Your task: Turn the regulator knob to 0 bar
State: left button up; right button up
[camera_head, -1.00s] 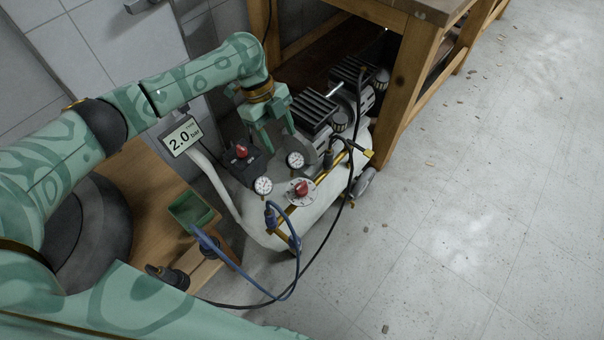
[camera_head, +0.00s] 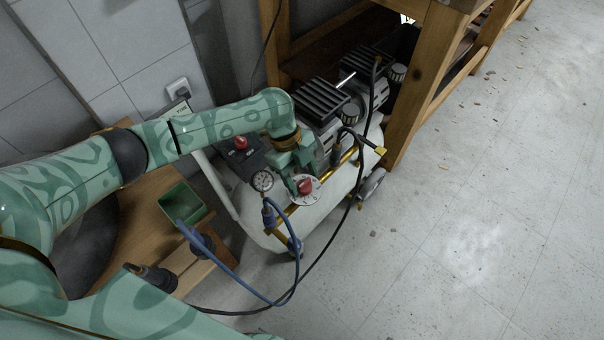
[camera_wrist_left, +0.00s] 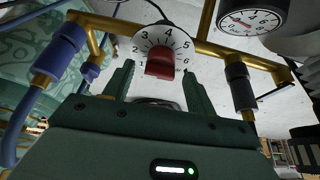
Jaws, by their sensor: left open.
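The regulator knob (camera_head: 305,187) is red and sits on a white round dial on the compressor's brass pipework. In the left wrist view the knob (camera_wrist_left: 160,64) shows in front of me, with the numbers 1 to 6 around its dial (camera_wrist_left: 160,42). My left gripper (camera_head: 301,178) is open at the knob. In the wrist view its two fingers (camera_wrist_left: 159,76) stand one on each side of the knob, with gaps. I cannot tell the exact pointer setting. My right gripper is out of view.
Another red knob (camera_head: 240,143) sits on a black box. The white tank (camera_head: 334,197), wooden bench leg (camera_head: 423,80) and green bin (camera_head: 184,203) are nearby. Floor at right is open.

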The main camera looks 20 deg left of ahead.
pick_arm(q)
jog(key=c, duration=1)
jog(key=shift+r, duration=0.15)
